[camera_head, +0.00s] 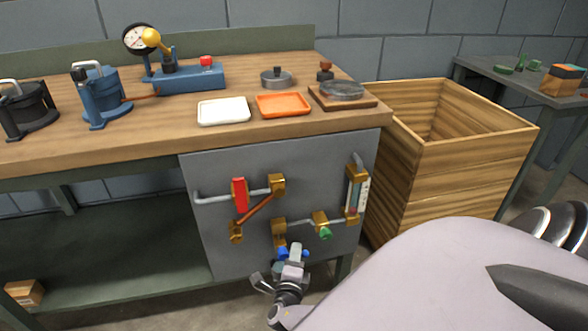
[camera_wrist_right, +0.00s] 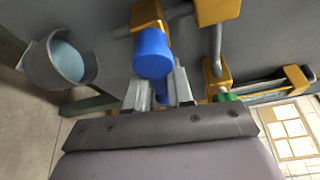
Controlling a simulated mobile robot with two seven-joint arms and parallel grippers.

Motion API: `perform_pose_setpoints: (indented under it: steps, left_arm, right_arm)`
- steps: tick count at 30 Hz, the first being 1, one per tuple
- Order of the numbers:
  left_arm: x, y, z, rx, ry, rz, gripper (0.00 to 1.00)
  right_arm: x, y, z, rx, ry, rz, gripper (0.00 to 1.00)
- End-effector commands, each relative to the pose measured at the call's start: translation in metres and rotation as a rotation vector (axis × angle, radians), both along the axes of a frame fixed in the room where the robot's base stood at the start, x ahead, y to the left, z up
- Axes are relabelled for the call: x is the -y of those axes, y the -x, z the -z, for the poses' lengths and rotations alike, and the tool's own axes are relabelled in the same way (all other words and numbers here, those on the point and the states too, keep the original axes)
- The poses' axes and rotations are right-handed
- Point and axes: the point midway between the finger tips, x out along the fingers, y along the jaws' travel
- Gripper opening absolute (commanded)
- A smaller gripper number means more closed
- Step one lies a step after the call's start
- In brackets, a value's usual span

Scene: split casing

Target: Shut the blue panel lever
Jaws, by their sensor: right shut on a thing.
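The blue panel lever (camera_wrist_right: 152,52) is on a brass valve body (camera_wrist_right: 208,10) low on the grey panel (camera_head: 220,245). In the head view only small blue parts (camera_head: 281,253) of it show beside my right gripper (camera_head: 293,262). In the wrist view its blue handle reaches down between the two fingers of my right gripper (camera_wrist_right: 161,92), which is shut on it. The fingers hide part of the handle, so its exact angle is hard to tell. My left gripper is in neither view.
A red lever (camera_head: 240,195), a green lever (camera_head: 325,233), pipes and a gauge (camera_head: 357,195) are close by on the panel. A wooden crate (camera_head: 470,165) stands right of the bench (camera_head: 130,140).

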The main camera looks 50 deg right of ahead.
Motion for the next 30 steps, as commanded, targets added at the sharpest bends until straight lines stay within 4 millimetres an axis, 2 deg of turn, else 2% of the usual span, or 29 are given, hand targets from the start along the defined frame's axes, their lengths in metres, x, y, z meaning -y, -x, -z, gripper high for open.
perform_pose_setpoints:
  steps: [12,27,28,30]
  left_arm:
    - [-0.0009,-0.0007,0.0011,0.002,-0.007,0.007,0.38]
    - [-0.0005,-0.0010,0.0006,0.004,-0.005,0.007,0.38]
    - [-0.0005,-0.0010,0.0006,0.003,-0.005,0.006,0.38]
    - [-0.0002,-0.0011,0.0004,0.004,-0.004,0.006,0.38]
  right_arm:
    - [0.0024,-0.0007,-0.0071,-0.085,0.147,0.004,0.00]
    - [0.0024,-0.0008,-0.0079,-0.095,0.162,0.003,0.00]
    - [0.0025,-0.0009,-0.0079,-0.095,0.162,0.003,0.25]
    - [0.0024,-0.0008,-0.0077,-0.095,0.162,0.003,0.43]
